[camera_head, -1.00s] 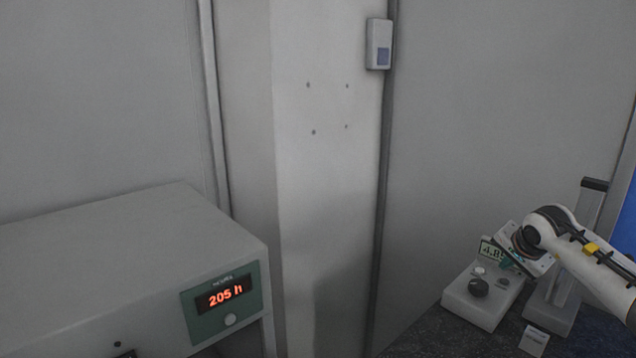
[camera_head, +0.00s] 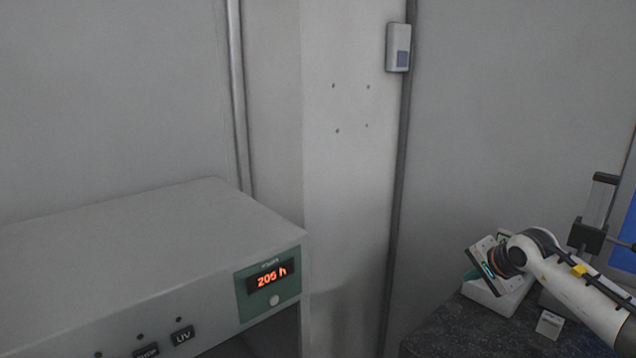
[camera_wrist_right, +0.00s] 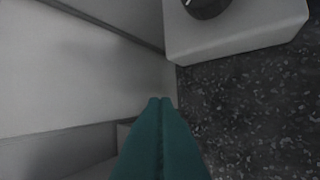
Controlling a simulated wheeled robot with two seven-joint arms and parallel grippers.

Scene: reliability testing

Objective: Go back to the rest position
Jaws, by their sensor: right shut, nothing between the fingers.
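My right gripper (camera_head: 470,275) is at the right of the head view, its arm coming in from the right edge. Its teal fingers point left and down in front of the small white instrument (camera_head: 497,297), whose upper part is mostly hidden by the wrist. In the right wrist view the teal fingers (camera_wrist_right: 160,103) are together with nothing between them. The white instrument (camera_wrist_right: 240,40) with its black knob (camera_wrist_right: 207,5) shows at the top there, apart from the fingers. My left gripper is not in view.
A grey cabinet (camera_head: 120,240) with a green panel and lit red display (camera_head: 272,275) stands at the left. The dark speckled bench (camera_head: 470,335) holds a small white label (camera_head: 549,324) and an upright stand (camera_head: 596,220). A wall box (camera_head: 398,47) hangs behind.

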